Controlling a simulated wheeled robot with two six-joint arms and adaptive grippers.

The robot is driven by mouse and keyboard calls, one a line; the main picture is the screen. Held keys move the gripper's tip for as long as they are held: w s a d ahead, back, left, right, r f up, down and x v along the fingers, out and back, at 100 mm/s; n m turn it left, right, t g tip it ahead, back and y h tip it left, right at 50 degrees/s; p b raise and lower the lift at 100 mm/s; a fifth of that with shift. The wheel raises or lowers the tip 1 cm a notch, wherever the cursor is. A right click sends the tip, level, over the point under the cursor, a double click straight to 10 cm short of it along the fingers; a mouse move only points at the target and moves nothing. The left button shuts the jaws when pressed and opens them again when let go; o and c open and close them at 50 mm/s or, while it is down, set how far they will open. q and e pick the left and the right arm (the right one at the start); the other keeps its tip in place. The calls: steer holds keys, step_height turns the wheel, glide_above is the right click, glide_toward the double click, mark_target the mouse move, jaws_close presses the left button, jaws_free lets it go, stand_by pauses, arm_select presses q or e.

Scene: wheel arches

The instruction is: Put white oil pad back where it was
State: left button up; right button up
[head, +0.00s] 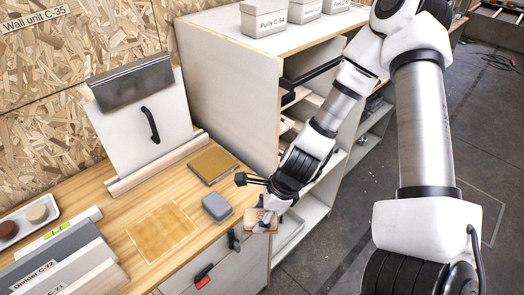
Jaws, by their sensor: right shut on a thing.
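My right gripper (261,214) is at the front edge of the wooden counter, shut on a small tan block-like thing (254,216). The fingers partly cover this thing, and I cannot tell whether it is the white oil pad. A white tray (51,204) at the far left holds a dark brown round pad (8,230) and a pale beige round pad (38,213). A golden-brown square patch (162,231) marks the counter's bare wood. My left gripper is not in view.
A grey block (216,207) stands close left of the gripper, with a yellow-brown flat pad (212,166) behind it. A leaning panel with a black handle (150,125) stands behind. A shelf cabinet (228,88) rises behind the arm.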

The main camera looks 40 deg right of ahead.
steer(key=w+d, duration=0.1)
steer(key=w, duration=0.4)
steer(key=w+d+f+p, duration=0.1)
steer(key=w+d, duration=0.1)
steer(key=w, duration=0.3)
steer(key=w+d, duration=0.2)
steer(key=w, duration=0.3)
steer(key=shift+d+f, duration=0.15)
steer(key=shift+f, duration=0.05)
step_height(320, 180, down, 4)
steer(key=shift+r+b, duration=0.15)
steer(key=shift+b, duration=0.85)
steer(key=shift+s, duration=0.1)
steer(key=o, duration=1.1)
